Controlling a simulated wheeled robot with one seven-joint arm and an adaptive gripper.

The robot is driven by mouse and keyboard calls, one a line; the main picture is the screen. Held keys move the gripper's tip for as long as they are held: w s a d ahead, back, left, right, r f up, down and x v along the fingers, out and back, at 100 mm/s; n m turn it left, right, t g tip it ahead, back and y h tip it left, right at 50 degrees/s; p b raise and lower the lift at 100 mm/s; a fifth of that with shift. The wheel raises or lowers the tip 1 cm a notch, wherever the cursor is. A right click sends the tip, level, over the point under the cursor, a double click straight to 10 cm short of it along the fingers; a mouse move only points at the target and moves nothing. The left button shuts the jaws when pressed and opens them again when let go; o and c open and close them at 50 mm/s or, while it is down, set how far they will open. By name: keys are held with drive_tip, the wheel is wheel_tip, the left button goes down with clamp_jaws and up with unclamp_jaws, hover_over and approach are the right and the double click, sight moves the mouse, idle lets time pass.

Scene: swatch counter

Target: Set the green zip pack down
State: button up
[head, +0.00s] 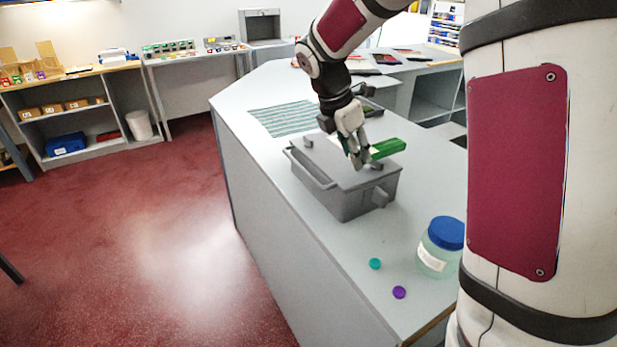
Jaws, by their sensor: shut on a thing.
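My gripper (357,158) is shut on the green zip pack (388,148), which sticks out to the right of the fingers. The pack is over the lid of a grey lidded box (345,193) on the counter. I cannot tell whether the pack touches the lid. The fingers hide the pack's left part.
The pale counter (300,239) holds a striped mat (284,118) behind the box. A blue-lidded jar (440,247), a teal cap (375,264) and a purple cap (399,292) are in front. Counter space left of the caps is clear.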

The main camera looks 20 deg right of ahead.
drive_tip(key=w+a+f+p, duration=0.1)
drive_tip(key=w+a+f, duration=0.1)
drive_tip(key=a, duration=0.3)
drive_tip(key=w+a+f, duration=0.2)
drive_tip(key=a, duration=0.3)
drive_tip(key=shift+w+a+f+p, duration=0.25)
drive_tip(key=shift+a+f+p, duration=0.05)
drive_tip(key=shift+p, duration=0.1)
drive_tip(key=shift+f, duration=0.2)
drive_tip(key=o, duration=1.2)
drive_tip(key=shift+c, duration=0.2)
